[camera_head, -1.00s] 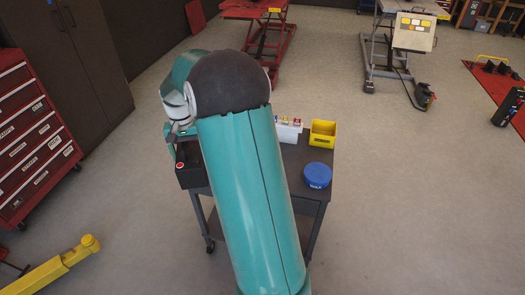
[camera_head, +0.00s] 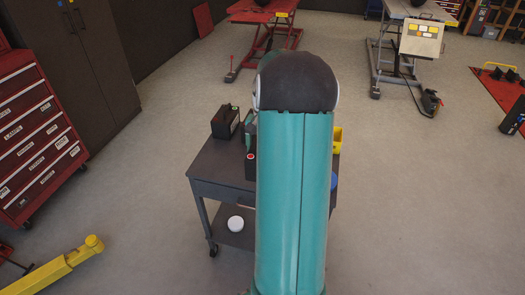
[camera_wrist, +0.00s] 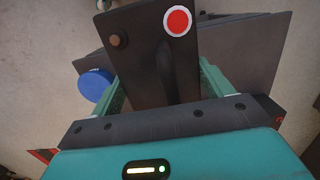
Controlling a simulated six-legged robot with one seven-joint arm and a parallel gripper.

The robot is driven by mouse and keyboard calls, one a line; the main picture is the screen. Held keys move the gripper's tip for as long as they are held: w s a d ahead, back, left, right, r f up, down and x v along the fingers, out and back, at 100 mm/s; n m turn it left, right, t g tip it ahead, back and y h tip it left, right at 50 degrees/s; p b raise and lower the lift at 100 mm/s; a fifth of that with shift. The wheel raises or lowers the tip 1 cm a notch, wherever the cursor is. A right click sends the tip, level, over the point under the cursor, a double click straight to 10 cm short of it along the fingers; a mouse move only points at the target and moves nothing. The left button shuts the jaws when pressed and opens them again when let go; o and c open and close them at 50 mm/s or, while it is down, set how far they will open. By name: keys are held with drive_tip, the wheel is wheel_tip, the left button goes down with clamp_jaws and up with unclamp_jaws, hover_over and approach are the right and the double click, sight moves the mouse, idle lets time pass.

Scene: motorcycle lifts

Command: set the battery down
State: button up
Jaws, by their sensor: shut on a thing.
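The black battery (camera_wrist: 148,45) fills the middle of the wrist view, with a red round terminal, a brown terminal and a dark strap on top. My gripper (camera_wrist: 165,88) is shut on it, with one teal finger on each side. In the head view the held battery (camera_head: 251,167) shows only as a dark sliver with a red spot, left of my arm, over the cart. My arm hides most of it and of the gripper. The dark grey cart (camera_head: 215,165) is below; I cannot tell whether the battery touches its top.
Another black, battery-like box (camera_head: 225,121) stands at the cart's back left corner. A yellow bin (camera_head: 338,139) and a blue tub (camera_wrist: 95,85) are on the cart's right side. A white round thing (camera_head: 235,223) sits on the lower shelf. The cart's front left top is clear.

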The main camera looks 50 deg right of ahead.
drive_tip(key=d, duration=0.1)
drive_tip(key=w+d+f, duration=0.2)
drive_tip(key=d, duration=0.1)
drive_tip(key=shift+d, duration=0.1)
drive_tip(key=w+d+f, duration=0.2)
drive_tip(key=d+f, duration=0.2)
drive_tip(key=f, duration=0.5)
drive_tip(key=shift+w+d, duration=0.2)
drive_tip(key=shift+d, duration=0.1)
drive_tip(key=o, duration=2)
drive_tip(key=shift+f, duration=0.2)
wheel_tip(320, 180, up, 12)
drive_tip(key=d, duration=0.1)
drive_tip(key=shift+w+r, duration=0.2)
drive_tip(key=shift+w, duration=0.05)
